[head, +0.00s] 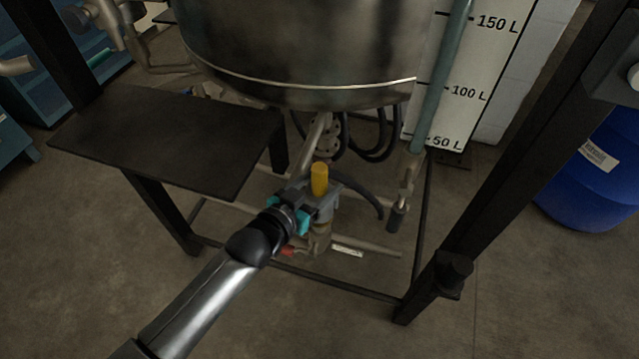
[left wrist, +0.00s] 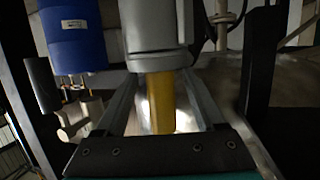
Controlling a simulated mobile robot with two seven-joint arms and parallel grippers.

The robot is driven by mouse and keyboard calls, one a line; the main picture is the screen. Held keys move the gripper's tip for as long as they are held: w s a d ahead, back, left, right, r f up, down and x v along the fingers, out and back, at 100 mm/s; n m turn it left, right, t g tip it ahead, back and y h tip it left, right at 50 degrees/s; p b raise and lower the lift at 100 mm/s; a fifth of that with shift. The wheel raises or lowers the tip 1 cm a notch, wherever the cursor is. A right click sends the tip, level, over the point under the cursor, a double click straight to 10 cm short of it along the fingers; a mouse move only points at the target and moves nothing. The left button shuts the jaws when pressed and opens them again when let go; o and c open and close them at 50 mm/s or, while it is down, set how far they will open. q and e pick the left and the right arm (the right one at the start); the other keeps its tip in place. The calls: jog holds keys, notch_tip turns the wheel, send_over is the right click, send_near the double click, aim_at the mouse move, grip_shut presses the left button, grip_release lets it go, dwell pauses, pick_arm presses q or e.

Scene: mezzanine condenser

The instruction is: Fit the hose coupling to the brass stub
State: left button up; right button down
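My left gripper (head: 318,197) reaches in under the steel tank, its fingers on either side of an upright yellow cylinder with a grey body, which I take for the hose coupling (head: 319,178). In the left wrist view the yellow part (left wrist: 160,103) shows between the fingers, and its wide grey body (left wrist: 155,28) lies at the fingertips. A black hose (head: 365,192) curves away to the right of the gripper. A dull brass-coloured fitting, perhaps the stub (head: 320,240), is just below the gripper. The gripper hides where they meet; I cannot tell whether they touch. My right gripper is not in view.
The steel tank (head: 300,55) hangs above. A dark shelf plate (head: 165,138) is at left, and a black frame post (head: 500,170) at right. A red handle (head: 288,251) and a white tag (head: 347,252) are low by the fitting. A blue barrel (head: 592,180) stands far right.

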pick_arm(q)
jog(key=shift+f, duration=0.15)
jog(key=p+v, duration=0.2)
jog(key=v, duration=0.3)
jog(key=shift+s+r, duration=0.15)
jog(key=shift+r, duration=0.05)
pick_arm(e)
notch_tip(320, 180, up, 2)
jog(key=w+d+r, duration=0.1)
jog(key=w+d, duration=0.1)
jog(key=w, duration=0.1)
pick_arm(q)
jog(key=p, duration=0.3)
send_near(315, 190)
jog(key=shift+v, duration=1.85)
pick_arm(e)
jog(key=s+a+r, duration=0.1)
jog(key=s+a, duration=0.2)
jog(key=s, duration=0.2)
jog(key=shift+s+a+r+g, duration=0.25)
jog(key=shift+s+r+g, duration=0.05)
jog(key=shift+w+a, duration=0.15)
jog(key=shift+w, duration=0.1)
